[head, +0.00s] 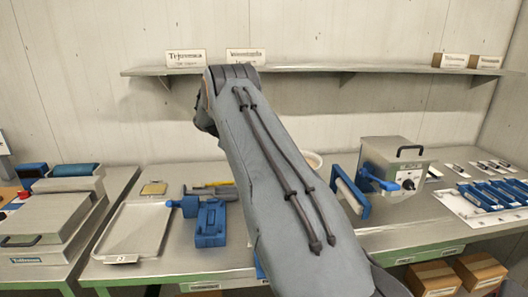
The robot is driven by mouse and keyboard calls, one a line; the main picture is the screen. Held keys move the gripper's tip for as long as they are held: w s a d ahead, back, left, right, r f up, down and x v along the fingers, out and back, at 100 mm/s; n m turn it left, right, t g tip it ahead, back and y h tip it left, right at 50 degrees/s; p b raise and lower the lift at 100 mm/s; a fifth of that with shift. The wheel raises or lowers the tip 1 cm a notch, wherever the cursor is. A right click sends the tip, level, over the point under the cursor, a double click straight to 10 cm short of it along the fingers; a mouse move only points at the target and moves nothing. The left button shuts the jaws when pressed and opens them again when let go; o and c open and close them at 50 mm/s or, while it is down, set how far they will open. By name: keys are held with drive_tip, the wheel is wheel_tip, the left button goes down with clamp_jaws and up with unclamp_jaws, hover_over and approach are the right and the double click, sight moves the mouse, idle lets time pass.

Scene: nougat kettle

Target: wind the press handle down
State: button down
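No press is plainly recognisable, and I cannot tell which part is its handle. A grey metal box (393,160) stands right of my arm, with a black top grip and a dark knob. A blue lever (378,180) sticks out from its front left. A blue upright frame with a pale roller or bar (350,190) stands just left of it, partly behind my arm. A blue block-shaped device (210,223) lies on the bench left of my arm. My arm crosses the middle of the view, and my gripper does not show.
A white tray (137,230) lies on the left bench beside grey lidded boxes (45,228). A wall shelf (310,68) carries small labelled cards. A rack of blue pieces (490,197) lies at the right. Cardboard boxes (435,278) sit below the bench.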

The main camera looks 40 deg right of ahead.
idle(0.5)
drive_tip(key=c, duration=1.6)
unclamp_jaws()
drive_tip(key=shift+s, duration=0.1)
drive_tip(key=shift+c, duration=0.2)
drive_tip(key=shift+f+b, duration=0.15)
drive_tip(key=shift+b, duration=0.9)
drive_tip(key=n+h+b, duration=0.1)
drive_tip(key=b, duration=0.6)
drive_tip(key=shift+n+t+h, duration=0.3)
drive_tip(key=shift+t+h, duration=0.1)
